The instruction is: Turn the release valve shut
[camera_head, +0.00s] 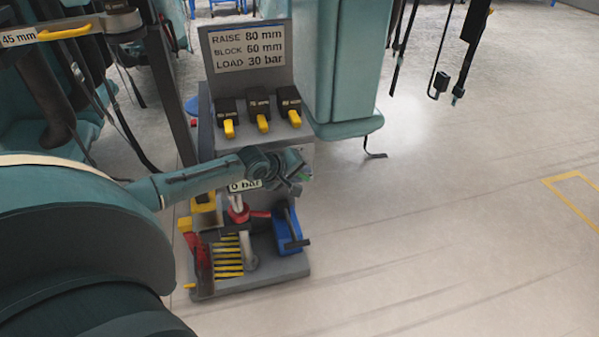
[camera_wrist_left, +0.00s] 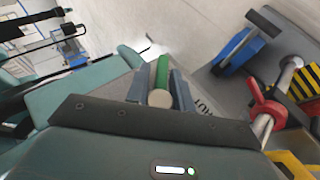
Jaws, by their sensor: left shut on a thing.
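The release valve appears as a green bar (camera_wrist_left: 163,70) with a round beige end (camera_wrist_left: 160,98), on the grey top of a cart. My left gripper (camera_wrist_left: 160,88) is shut on it, one finger on each side. In the head view my left gripper (camera_head: 292,170) reaches the cart's front panel, and only a bit of green (camera_head: 307,173) shows beside the fingers. The rest of the valve is hidden by the gripper. My right gripper is in neither view.
A sign (camera_head: 247,47) reads RAISE 80 mm, BLOCK 60 mm, LOAD 30 bar. Below it are black blocks with yellow tabs (camera_head: 262,122). The floor to the right is clear.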

